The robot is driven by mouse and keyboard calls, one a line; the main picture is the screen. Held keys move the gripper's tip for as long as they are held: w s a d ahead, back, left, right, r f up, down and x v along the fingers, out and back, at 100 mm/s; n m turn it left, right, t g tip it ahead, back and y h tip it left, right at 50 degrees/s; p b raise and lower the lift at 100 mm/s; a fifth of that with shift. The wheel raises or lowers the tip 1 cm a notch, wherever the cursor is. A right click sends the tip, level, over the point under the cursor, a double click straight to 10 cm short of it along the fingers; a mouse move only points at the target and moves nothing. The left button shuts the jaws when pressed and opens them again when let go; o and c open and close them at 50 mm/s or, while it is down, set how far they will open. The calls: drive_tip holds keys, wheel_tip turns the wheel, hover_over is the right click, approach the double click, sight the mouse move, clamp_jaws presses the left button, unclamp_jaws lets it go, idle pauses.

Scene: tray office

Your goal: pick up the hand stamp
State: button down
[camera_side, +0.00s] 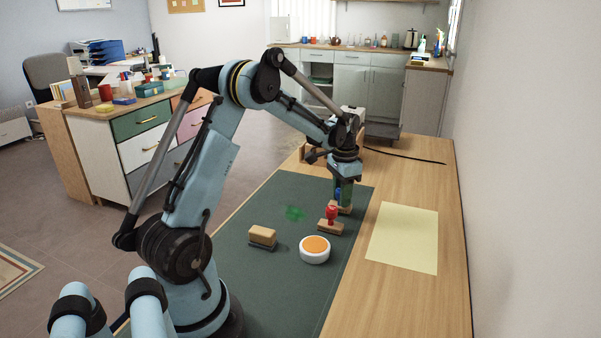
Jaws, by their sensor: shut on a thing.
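My gripper (344,194) points down over the far right part of the dark green mat. It is shut on a stamp with a blue handle (338,193), which is partly hidden by the fingers. That stamp's wooden base shows low behind a second stamp, and I cannot tell whether it touches the mat. The second hand stamp, with a red handle (331,213) and wooden base, stands upright on the mat just in front of my gripper.
A yellow sheet (404,238) lies on the clear wood at right. A wooden holder stands behind my gripper.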

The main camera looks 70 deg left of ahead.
wheel_tip(320, 180, up, 4)
drive_tip(key=shift+d+f, duration=0.1)
drive_tip(key=d+r, duration=0.6)
drive_tip(key=d, duration=0.5)
drive_tip(key=shift+d+r, duration=0.25)
drive_tip(key=shift+r, duration=0.1)
drive_tip(key=shift+s, duration=0.1)
drive_tip(key=c, duration=1.5)
unclamp_jaws()
drive_tip(key=shift+c, duration=1.3)
drive_tip(key=s+f, duration=0.1)
drive_tip(key=s, duration=1.2)
drive_tip(key=shift+f, duration=3.15)
